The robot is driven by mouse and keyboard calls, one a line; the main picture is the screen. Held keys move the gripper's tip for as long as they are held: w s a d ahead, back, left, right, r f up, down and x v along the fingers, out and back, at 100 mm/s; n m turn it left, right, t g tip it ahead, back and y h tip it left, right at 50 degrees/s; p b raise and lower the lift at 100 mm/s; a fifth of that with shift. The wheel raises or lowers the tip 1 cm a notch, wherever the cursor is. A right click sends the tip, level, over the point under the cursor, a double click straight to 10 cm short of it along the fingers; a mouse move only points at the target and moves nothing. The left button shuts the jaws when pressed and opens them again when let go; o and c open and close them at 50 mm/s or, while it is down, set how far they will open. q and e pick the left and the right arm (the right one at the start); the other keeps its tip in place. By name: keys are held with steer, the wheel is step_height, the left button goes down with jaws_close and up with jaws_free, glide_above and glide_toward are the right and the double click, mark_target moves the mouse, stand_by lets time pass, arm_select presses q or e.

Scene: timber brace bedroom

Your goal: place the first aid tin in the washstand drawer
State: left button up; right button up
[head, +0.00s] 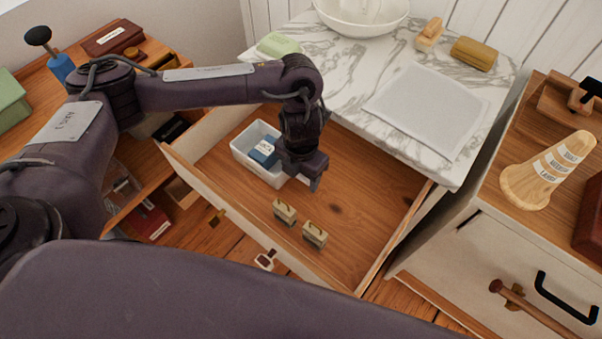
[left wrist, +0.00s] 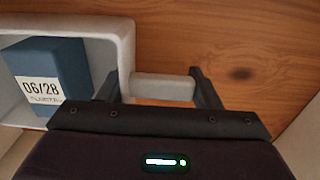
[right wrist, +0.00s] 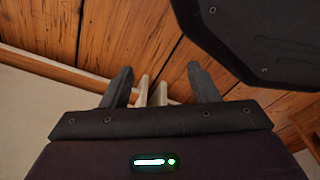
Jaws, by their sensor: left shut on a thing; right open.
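The first aid tin appears to be the open white box (head: 240,150) at the far left of the open washstand drawer (head: 375,215). A blue packet (head: 264,152) marked 06/28 (left wrist: 42,88) stands in it. My left gripper (head: 308,181) reaches down into the drawer on the box's right side. In the left wrist view its fingers (left wrist: 160,86) are shut on the pale handle at the box's side. I cannot tell whether the box touches the drawer floor. My right gripper (right wrist: 158,85) is open, with two pale prongs beyond its fingers.
The marble top (head: 340,85) holds a basin (head: 362,14), a grey mat (head: 427,108) and a green soap-like piece (head: 279,44). The drawer's right side is clear.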

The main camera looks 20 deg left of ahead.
arm_select(q)
steer(key=shift+f, duration=0.1)
steer(key=o, duration=1.3)
arm_select(e)
steer(key=shift+w+r, duration=0.15)
steer(key=shift+w, duration=0.1)
arm_select(q)
steer(key=shift+r, duration=0.35)
step_height(320, 180, up, 12)
steer(key=p, duration=0.3)
steer(key=shift+f+p, duration=0.25)
steer(key=shift+p, duration=0.05)
arm_select(e)
steer(key=s+d+f, duration=0.1)
steer(key=s, duration=0.7)
steer(key=shift+d+f, duration=0.2)
steer(key=shift+f, duration=0.05)
steer(key=shift+s, duration=0.1)
